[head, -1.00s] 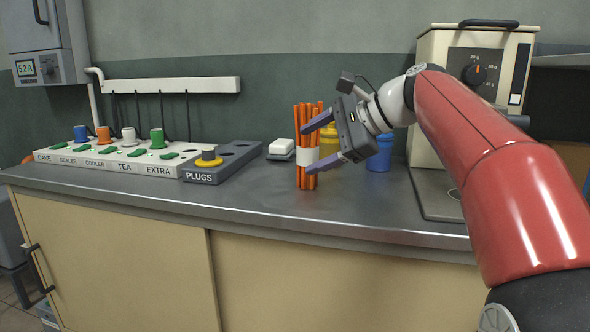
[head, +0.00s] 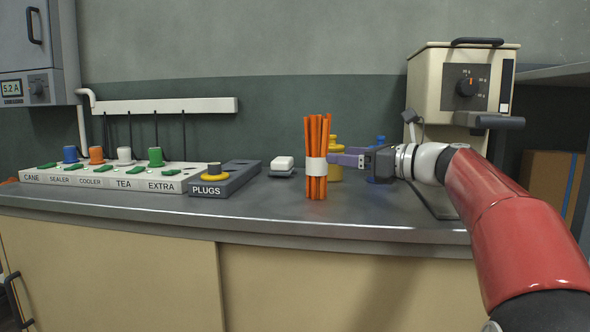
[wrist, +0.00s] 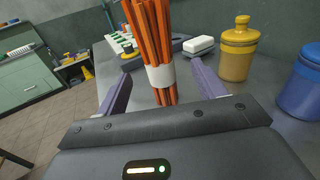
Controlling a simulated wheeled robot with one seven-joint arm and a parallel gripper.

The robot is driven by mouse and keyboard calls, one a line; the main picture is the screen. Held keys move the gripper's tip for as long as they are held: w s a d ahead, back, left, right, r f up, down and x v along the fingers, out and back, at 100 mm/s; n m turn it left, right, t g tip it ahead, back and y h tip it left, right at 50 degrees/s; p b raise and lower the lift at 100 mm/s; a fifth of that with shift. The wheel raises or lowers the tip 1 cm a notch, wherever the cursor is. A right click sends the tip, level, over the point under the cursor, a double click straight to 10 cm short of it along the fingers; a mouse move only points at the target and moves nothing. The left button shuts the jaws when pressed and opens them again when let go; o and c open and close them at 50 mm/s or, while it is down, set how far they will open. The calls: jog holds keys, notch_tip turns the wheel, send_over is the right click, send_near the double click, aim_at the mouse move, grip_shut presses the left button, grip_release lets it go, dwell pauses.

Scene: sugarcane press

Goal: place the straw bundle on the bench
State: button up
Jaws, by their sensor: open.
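The straw bundle (head: 316,180) is a set of orange straws with a white band round the middle. It stands upright on the grey bench (head: 270,215) near its front edge. My gripper (head: 345,158) is level with the band, coming from the right. In the wrist view the gripper (wrist: 160,90) is open, with one purple finger on each side of the bundle (wrist: 160,75) and gaps between fingers and band. The bundle's foot looks to be on the bench top.
A yellow jar (wrist: 238,50) and a blue jar (wrist: 302,85) stand behind the gripper. A cream machine (head: 462,85) is at the right. A plugs block (head: 225,180), a labelled socket strip (head: 110,178) and a white block (head: 283,163) are at the left. The front middle of the bench is clear.

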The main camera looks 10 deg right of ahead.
aim_at(326, 151)
jog(key=shift+m, duration=0.3)
jog(key=x, duration=0.6)
jog(key=shift+w+a+r, duration=0.1)
jog(key=shift+a+r, duration=0.1)
jog(key=shift+a, duration=0.2)
jog(key=shift+w+a, duration=0.3)
jog(key=shift+w, duration=0.05)
jog(key=c, duration=1.2)
jog(key=shift+o, duration=0.2)
jog(key=shift+r, duration=0.1)
